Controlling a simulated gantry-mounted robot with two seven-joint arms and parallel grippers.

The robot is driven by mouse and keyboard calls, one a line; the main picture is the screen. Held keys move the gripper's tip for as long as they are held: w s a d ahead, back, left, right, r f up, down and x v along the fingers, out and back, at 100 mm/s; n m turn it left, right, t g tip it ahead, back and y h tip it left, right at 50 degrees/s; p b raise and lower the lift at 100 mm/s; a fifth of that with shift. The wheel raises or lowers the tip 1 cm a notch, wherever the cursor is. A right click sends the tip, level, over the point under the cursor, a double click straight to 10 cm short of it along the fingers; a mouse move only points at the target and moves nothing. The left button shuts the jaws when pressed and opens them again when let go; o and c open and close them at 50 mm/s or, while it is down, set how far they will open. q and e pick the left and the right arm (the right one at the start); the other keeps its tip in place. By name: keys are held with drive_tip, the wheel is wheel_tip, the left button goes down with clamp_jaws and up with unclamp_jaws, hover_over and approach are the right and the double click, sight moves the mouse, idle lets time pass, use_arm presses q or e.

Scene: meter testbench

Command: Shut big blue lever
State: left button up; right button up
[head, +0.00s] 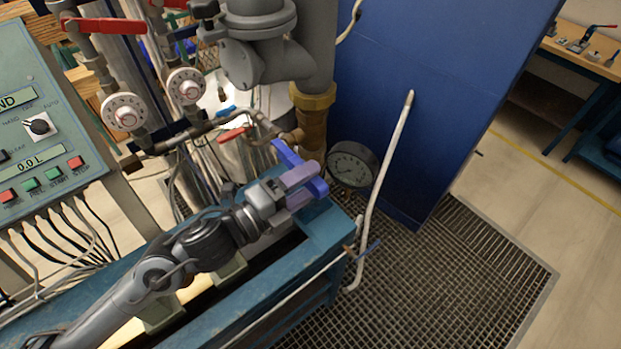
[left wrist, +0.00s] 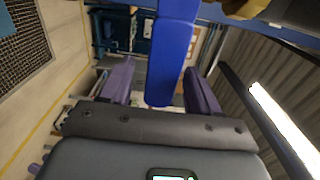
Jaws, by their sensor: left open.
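The big blue lever (head: 287,155) is at the end of the blue bench, below the grey pipe with the brass fitting. My left gripper (head: 305,186) reaches it from the left, with its purple fingers around part of the lever and hiding some of it. In the left wrist view the blue lever (left wrist: 172,50) runs down from the top edge between the two fingers of my left gripper (left wrist: 160,86). A gap shows on both sides of the lever, so the fingers are open and not clamped on it. My right gripper is in neither view.
A pressure gauge (head: 352,165) and an upright pale pipe (head: 385,170) stand just right of the lever. A blue cabinet (head: 430,80) is behind. Red-handled valves (head: 105,25) and dials (head: 124,111) are at upper left, beside a control panel (head: 45,130). Floor grating (head: 470,275) lies to the right.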

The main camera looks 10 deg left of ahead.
use_arm(q)
drive_tip(key=b+v, duration=0.1)
drive_tip(key=v, duration=0.8)
drive_tip(key=shift+s+a, duration=0.15)
